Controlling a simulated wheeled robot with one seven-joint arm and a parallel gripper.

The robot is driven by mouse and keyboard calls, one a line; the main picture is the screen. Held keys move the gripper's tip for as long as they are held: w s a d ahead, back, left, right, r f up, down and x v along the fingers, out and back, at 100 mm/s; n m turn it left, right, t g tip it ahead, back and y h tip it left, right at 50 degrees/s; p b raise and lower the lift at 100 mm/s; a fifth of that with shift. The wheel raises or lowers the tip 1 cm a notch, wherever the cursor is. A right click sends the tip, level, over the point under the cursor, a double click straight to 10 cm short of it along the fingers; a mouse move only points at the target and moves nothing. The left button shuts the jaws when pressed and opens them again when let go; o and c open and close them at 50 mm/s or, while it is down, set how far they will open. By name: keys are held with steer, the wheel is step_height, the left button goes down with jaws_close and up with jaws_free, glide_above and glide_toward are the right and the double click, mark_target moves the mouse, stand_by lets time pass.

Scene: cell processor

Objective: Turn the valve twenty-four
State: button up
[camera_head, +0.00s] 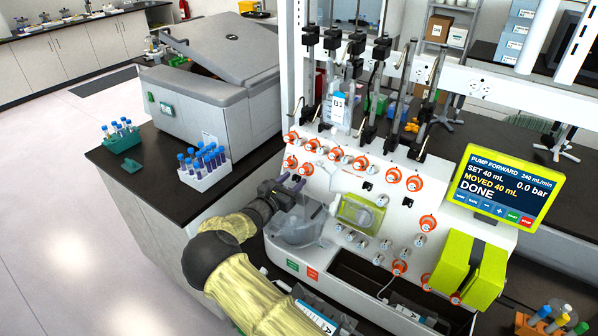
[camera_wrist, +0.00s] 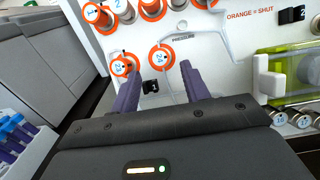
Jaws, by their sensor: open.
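Two orange-ringed valve knobs sit side by side on the white panel in the wrist view. The right one (camera_wrist: 161,57) carries a number that looks like 24, though it is small. The left one (camera_wrist: 121,66) looks like 23. The right knob also shows in the head view (camera_head: 306,169). My gripper (camera_wrist: 160,72) is open, with its two purple fingers pointing at the panel. The right knob lies just beyond the gap between the fingertips, and nothing is held. In the head view, my gripper (camera_head: 291,181) is at the panel's left side, just below these knobs.
More orange-ringed knobs (camera_wrist: 152,8) line up above. A small black clip (camera_wrist: 151,87) sits below the two knobs. A green-framed window (camera_head: 361,213) is to the right. A yellow-green screen (camera_head: 503,188) reads DONE. A tube rack (camera_head: 205,171) stands on the bench at left.

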mark_target(301, 173)
steer(key=p+x, duration=0.1)
steer(key=x, duration=0.3)
steer(key=c, duration=1)
